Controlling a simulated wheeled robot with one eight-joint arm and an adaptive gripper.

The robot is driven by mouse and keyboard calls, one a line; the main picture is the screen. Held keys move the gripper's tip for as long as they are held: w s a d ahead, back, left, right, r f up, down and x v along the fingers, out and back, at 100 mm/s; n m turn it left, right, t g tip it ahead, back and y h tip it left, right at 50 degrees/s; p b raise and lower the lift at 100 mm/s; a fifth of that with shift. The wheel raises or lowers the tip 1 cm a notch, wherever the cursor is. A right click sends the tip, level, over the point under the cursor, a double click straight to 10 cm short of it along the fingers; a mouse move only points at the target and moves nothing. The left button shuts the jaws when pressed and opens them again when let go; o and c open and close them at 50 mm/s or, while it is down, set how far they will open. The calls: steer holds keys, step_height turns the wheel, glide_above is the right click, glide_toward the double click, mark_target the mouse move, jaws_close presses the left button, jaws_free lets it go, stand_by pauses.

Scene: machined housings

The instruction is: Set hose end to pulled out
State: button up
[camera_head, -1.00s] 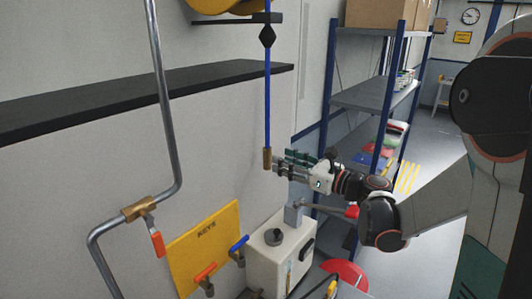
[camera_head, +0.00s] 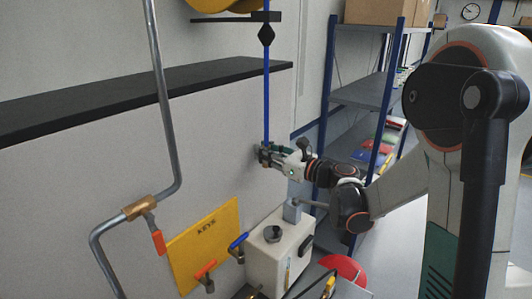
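The blue hose (camera_head: 267,95) hangs straight down from the yellow reel (camera_head: 225,5) at the top, past a black stop (camera_head: 266,34). Its brass end is almost wholly hidden by my gripper's fingers. My gripper (camera_head: 266,155) reaches in from the right, with its fingertips at the bottom of the hose, over or around the hose end. The fingers overlap the end, so I cannot tell whether they are closed on it.
Below are a grey-white box (camera_head: 279,255) with a black knob, a yellow KEYS board (camera_head: 203,243) and valves with red and blue handles. A metal pipe (camera_head: 165,100) runs at left. A black wall ledge (camera_head: 130,95) lies behind the hose. Blue-framed shelves (camera_head: 365,93) stand at right.

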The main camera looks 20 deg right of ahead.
steer(key=shift+f, duration=0.1)
jaws_close()
step_height(320, 180, down, 12)
steer(key=b, duration=1)
steer(key=shift+b, duration=0.3)
steer(key=shift+s+f, duration=0.1)
steer(key=shift+f, duration=0.05)
steer(key=o, duration=0.9)
jaws_free()
steer(key=shift+o, duration=0.2)
steer(key=v, duration=1.2)
